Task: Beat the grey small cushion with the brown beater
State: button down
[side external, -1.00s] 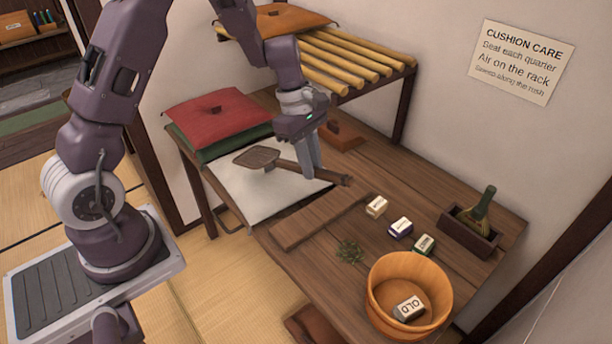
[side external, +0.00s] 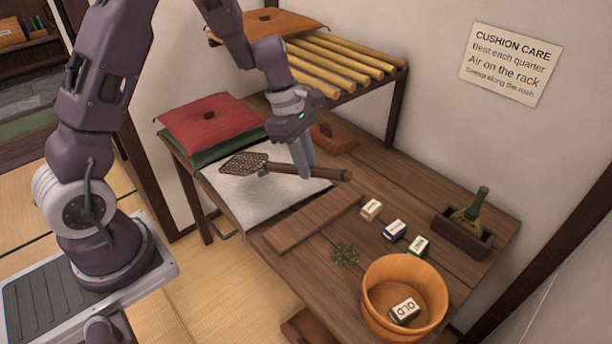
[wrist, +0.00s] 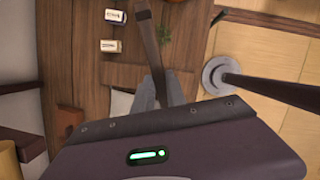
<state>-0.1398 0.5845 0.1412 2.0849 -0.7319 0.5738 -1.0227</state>
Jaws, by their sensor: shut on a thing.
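The brown beater (side external: 243,164) has a flat woven head and a long handle. My gripper (side external: 307,172) is shut on the handle, with the head out to the left and the handle's end to the right. The handle also shows in the wrist view (wrist: 149,35), between my fingers (wrist: 160,92). The light grey cushion (side external: 258,204) lies flat at the table's left end, below the beater. The head overlaps its back left part in the side view; I cannot tell whether they touch. A pale bit of the cushion shows in the wrist view (wrist: 121,104).
A red cushion (side external: 212,123) lies on a green one (side external: 203,156) behind. An orange cushion (side external: 268,22) is on the slatted rack (side external: 345,62). A wooden board (side external: 305,225), small labelled blocks, a brush in a box (side external: 462,236) and a wooden tub (side external: 430,275) occupy the table.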

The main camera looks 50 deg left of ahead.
notch_tip(320, 180, down, 10)
notch_tip(320, 180, up, 10)
jog(key=a+m, duration=0.1)
jog(key=a, duration=1.5)
jog(key=shift+s+a+f+h, duration=0.2)
jog(key=shift+s+a+h, duration=0.1)
jog(key=shift+s, duration=0.05)
